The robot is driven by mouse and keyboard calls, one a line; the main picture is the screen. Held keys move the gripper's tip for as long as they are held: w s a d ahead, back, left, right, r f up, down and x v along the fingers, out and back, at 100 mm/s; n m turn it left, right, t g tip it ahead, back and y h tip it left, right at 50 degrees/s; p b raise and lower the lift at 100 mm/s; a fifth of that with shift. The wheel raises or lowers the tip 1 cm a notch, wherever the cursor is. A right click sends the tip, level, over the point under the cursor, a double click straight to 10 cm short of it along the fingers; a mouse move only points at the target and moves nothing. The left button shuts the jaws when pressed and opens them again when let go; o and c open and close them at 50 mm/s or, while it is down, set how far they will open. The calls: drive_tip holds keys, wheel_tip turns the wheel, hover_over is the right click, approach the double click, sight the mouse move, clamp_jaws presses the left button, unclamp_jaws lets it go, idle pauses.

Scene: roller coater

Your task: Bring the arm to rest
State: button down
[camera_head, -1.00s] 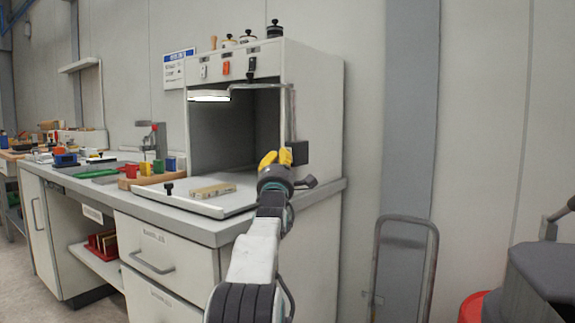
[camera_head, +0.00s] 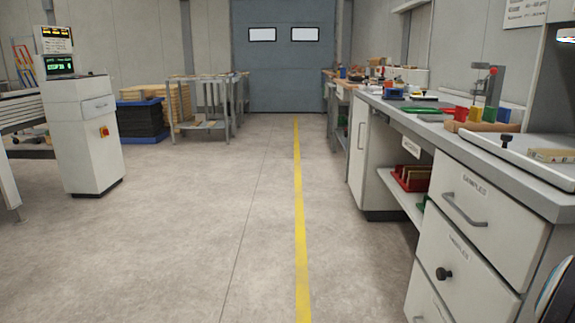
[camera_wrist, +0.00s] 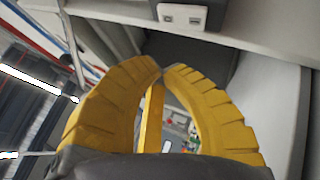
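My gripper (camera_wrist: 164,74) shows in the wrist view. Its two ribbed yellow fingers bow outward and their tips come together, with nothing held between them. A yellow strip behind shows through the gap between the fingers. The gripper is out of the head view. Only a small dark, rounded edge, probably part of my arm, shows at the lower right corner there.
A workbench with drawers (camera_head: 483,211) runs along the right, close by. Open floor (camera_head: 200,230) with a yellow line (camera_head: 299,200) lies ahead. A white control cabinet (camera_head: 86,140) stands left; a table (camera_head: 205,124) stands farther back.

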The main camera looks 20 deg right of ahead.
drive_tip(key=w+a+r+m+t+y+p, duration=0.1)
drive_tip(key=w+a+r+t+y+p, duration=0.15)
drive_tip(key=w+a+p, duration=0.35)
drive_tip(key=w+a+r+t+y+p, duration=0.1)
drive_tip(key=w+a+t+y+p, duration=0.2)
drive_tip(key=w+a, duration=0.45)
drive_tip(key=w+a+m+y+p, duration=0.1)
drive_tip(key=w+a+y+p, duration=0.35)
drive_tip(key=a, duration=0.45)
drive_tip(key=w+a+m+y+p, duration=0.1)
drive_tip(key=w+a+y+p, duration=0.2)
drive_tip(key=a+p, duration=0.35)
drive_tip(key=s+a+m+g+y+p, duration=0.1)
drive_tip(key=s+a+y+p, duration=0.2)
drive_tip(key=a, duration=0.7)
drive_tip(key=s+a+m+g+y+p, duration=0.15)
drive_tip(key=a+p, duration=0.35)
drive_tip(key=a, duration=0.6)
drive_tip(key=s+a+f+m+g+y+p, duration=0.1)
drive_tip(key=s+a+g+y+p, duration=0.3)
drive_tip(key=s+a+p, duration=0.6)
drive_tip(key=s+a+f+g, duration=0.1)
drive_tip(key=s+a, duration=0.2)
drive_tip(key=s, duration=0.4)
drive_tip(key=shift+a+f+g, duration=0.3)
drive_tip(key=shift+a+f, duration=0.05)
drive_tip(key=shift+s+m+y, duration=0.1)
drive_tip(key=shift+m+y, duration=0.15)
